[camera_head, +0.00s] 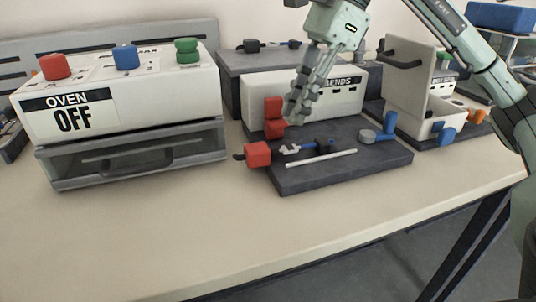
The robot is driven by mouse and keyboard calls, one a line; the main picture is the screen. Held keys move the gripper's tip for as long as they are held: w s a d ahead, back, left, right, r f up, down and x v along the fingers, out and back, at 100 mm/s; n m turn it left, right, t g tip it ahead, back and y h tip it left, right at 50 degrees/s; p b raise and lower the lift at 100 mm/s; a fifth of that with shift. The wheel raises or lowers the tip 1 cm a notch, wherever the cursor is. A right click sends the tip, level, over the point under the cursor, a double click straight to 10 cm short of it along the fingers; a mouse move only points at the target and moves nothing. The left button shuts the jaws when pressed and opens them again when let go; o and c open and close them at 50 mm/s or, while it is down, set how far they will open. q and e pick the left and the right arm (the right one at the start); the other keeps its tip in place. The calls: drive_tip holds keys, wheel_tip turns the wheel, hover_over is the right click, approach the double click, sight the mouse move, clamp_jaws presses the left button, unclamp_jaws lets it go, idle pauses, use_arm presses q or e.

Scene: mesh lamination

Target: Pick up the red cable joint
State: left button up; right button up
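A red two-part piece stands at the left end of the white box labelled "BENDS", with an upper block (273,107) and a lower block (275,129). Another red block (257,154) with a dark stub sits at the left edge of the dark board. I cannot tell which of these is the red cable joint. My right gripper (293,118) points down just right of the two-part piece, its fingertips close beside it. Its fingers overlap in this view, so contact and opening are unclear. My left gripper is out of view.
The dark board (330,179) also carries a white rod (321,158), a small blue-and-white piece (300,148) and a grey disc with a blue knob (378,134). A white oven box (150,95) stands left, an open white box (409,80) right. The front table is clear.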

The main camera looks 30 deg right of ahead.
sight(279, 148)
drive_tip(key=x, duration=0.7)
drive_tip(key=shift+d+b, duration=0.2)
drive_tip(key=shift+b, duration=0.1)
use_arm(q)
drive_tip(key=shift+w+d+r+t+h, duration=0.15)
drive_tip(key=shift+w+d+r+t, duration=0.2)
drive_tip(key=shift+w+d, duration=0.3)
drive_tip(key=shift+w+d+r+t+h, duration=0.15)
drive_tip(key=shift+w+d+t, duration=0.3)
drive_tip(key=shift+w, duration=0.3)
use_arm(e)
clamp_jaws()
drive_tip(key=shift+w, duration=0.1)
